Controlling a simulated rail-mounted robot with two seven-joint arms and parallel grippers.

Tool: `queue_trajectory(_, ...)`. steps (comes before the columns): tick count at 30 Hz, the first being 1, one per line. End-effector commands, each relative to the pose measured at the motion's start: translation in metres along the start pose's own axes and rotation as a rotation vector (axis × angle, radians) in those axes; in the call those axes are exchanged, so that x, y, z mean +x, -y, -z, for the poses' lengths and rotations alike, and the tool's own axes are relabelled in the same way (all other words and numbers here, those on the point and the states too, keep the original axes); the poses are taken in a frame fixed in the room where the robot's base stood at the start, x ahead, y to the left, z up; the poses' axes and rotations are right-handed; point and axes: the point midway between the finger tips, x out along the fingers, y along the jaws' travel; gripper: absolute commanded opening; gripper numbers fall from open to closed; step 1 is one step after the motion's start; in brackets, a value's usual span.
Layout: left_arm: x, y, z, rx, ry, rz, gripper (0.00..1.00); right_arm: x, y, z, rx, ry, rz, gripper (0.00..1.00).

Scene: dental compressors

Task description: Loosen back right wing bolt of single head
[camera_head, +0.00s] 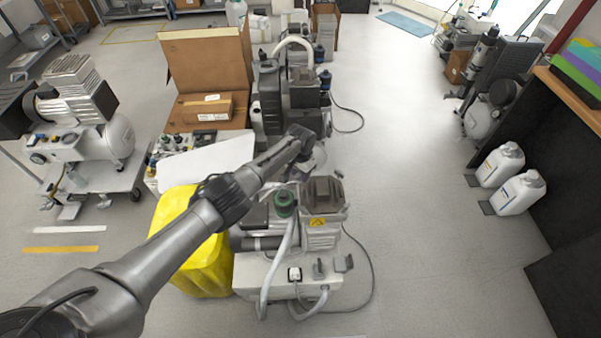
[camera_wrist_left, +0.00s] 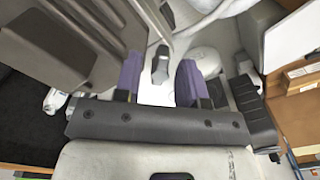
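The compressor with a single ribbed head (camera_head: 323,198) stands front centre in the head view, with a green-capped part on its left. My left gripper (camera_head: 308,152) is just behind that head, its fingers small and partly hidden by my arm. In the left wrist view its two purple-padded fingers (camera_wrist_left: 160,82) are apart. A small dark upright piece (camera_wrist_left: 160,66), which looks like a wing bolt, shows in the gap between them, and I cannot tell whether they touch it. Grey ribbed metal (camera_wrist_left: 60,40) fills the left of that view. The right gripper is not in view.
A larger dark compressor (camera_head: 270,95) stands right behind my left gripper. A yellow container (camera_head: 195,265) and cardboard boxes (camera_head: 205,60) are to the left. A hose and cable run around the front compressor. Open floor (camera_head: 420,200) lies to the right, before two white jugs (camera_head: 518,192).

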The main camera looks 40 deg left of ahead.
Motion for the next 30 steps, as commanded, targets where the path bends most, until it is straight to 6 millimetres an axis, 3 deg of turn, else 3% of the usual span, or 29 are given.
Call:
queue_trajectory(5, -0.017, 0.001, 0.0, 0.0, -0.002, 0.0, 0.37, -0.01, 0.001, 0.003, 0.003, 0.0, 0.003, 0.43)
queue_trajectory(12, -0.064, 0.001, 0.0, 0.0, -0.003, 0.001, 0.37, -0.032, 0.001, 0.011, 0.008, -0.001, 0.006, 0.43)
queue_trajectory(21, -0.114, 0.001, 0.0, -0.001, -0.002, 0.0, 0.37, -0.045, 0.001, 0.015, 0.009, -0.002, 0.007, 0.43)
queue_trajectory(30, -0.136, 0.0, 0.0, 0.0, -0.001, 0.0, 0.37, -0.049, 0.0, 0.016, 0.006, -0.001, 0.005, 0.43)
